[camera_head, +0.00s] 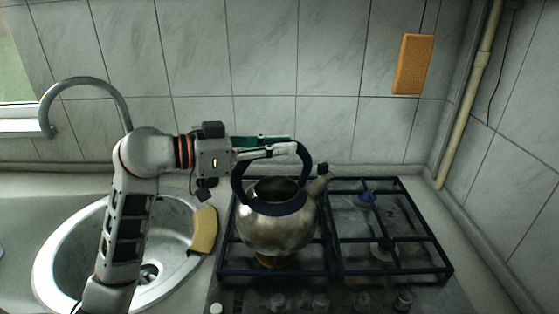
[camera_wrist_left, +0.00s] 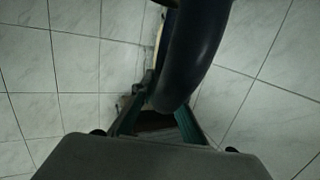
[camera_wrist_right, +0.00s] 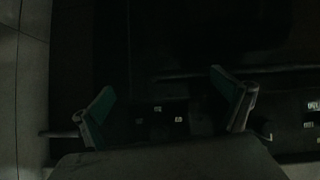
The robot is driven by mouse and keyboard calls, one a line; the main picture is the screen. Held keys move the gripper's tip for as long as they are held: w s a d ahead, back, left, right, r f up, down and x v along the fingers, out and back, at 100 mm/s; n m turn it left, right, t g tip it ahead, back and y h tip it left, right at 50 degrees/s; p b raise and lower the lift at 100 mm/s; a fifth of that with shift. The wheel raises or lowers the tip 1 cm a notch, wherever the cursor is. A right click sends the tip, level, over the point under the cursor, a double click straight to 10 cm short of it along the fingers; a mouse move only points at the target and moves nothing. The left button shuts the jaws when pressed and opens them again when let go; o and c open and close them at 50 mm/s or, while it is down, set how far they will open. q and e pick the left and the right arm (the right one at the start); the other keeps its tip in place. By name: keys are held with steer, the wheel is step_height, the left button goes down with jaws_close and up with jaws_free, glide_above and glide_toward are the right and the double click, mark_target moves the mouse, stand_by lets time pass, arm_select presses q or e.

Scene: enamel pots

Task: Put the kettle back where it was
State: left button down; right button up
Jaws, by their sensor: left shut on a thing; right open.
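The kettle (camera_head: 277,228) is a worn metal pot with a dark blue arched handle and a spout pointing right. It is upright over the left part of the gas stove, its top opening uncovered. Whether its base touches the grate is hard to tell. My left gripper (camera_head: 292,149) reaches in from the left and is shut on the kettle's handle near the top. In the left wrist view the dark handle (camera_wrist_left: 190,55) runs between the fingers. My right gripper (camera_wrist_right: 165,105) is open and empty in the dark right wrist view; it is not in the head view.
The gas stove (camera_head: 432,268) has a dark grate; its right half is bare. A round metal sink (camera_head: 50,262) with a curved tap (camera_head: 85,81) lies left, a yellow cloth or sponge (camera_head: 204,231) on its rim. An orange object (camera_head: 413,64) hangs on the tiled wall beside a pipe (camera_head: 466,98).

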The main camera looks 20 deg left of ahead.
mark_target(239, 164)
arm_select(q)
step_height(239, 164, down, 3)
steer(key=shift+f, duration=0.4)
steer(key=c, duration=2)
jaws_free()
steer(key=shift+f, duration=0.1)
steer(key=v, duration=0.8)
steer(key=b+v, duration=0.1)
steer(key=v, duration=0.3)
steer(key=shift+r, duration=0.35)
steer(key=shift+s, duration=0.15)
